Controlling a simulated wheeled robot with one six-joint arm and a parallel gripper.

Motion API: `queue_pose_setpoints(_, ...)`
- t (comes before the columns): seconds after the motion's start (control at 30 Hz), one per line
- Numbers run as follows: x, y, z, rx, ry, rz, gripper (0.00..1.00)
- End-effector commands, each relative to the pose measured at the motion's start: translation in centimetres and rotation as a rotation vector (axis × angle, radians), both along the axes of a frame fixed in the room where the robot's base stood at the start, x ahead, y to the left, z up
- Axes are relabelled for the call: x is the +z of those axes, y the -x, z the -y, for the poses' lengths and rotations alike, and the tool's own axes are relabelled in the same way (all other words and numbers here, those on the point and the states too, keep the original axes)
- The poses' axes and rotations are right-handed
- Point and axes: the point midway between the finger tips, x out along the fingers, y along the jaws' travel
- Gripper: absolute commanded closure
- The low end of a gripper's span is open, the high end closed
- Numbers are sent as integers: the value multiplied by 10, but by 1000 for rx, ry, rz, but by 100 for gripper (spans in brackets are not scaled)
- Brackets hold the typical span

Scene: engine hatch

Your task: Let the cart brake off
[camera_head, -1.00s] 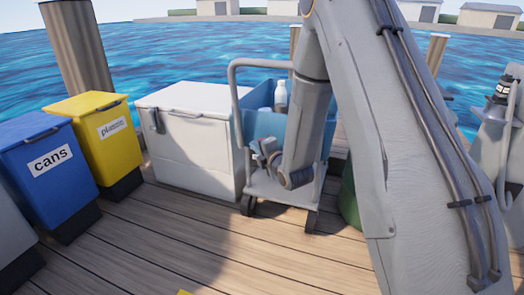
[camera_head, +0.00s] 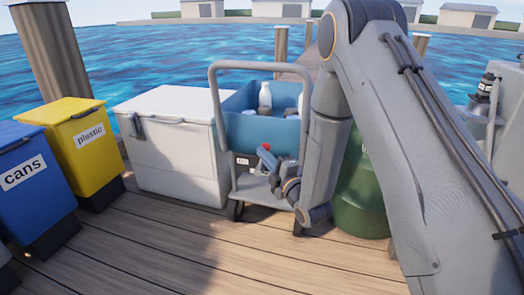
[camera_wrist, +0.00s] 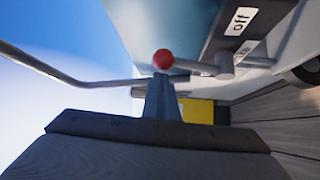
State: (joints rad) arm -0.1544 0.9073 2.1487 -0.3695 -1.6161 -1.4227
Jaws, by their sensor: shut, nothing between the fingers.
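The cart (camera_head: 262,190) stands on the deck with a blue tub (camera_head: 262,132) on top. Its brake lever has a red knob (camera_head: 264,147), which also shows in the wrist view (camera_wrist: 163,59). There the lever arm (camera_wrist: 195,67) runs right from the knob to a grey pivot. A white label reading "off" (camera_wrist: 240,20) sits on a dark plate above the pivot. A second label (camera_wrist: 242,50) is partly hidden and hard to read. My gripper (camera_wrist: 160,86) is shut and empty, its tips just below the knob in the wrist view; contact cannot be told.
A white chest (camera_head: 175,150) stands left of the cart, close to it. A green barrel (camera_head: 358,205) is on the right, partly behind my arm. Yellow (camera_head: 85,150) and blue (camera_head: 30,195) bins stand further left. The deck in front is clear. The cart's handle rail (camera_wrist: 60,75) crosses the wrist view.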

Motion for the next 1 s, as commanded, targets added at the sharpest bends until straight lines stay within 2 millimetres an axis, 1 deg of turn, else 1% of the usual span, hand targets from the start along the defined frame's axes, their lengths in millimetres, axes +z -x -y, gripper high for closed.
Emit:
queue_pose_setpoints(0.03, -1, 1, 5, -3, 1, -2, 100)
queue_pose_setpoints(0.13, -3, 2, 10, -4, 0, -2, 100)
queue_pose_setpoints(0.4, -3, 2, 9, -3, 1, 0, 100)
queue_pose_setpoints(0.57, 4, 4, 0, -5, 1, 0, 100)
queue_pose_setpoints(0.7, 17, 7, -19, -10, 1, 0, 100)
queue_pose_setpoints(0.8, 4, 26, -4, -19, 2, -8, 100)
queue_pose_setpoints(1.0, -10, 61, 12, -16, 2, -6, 100)
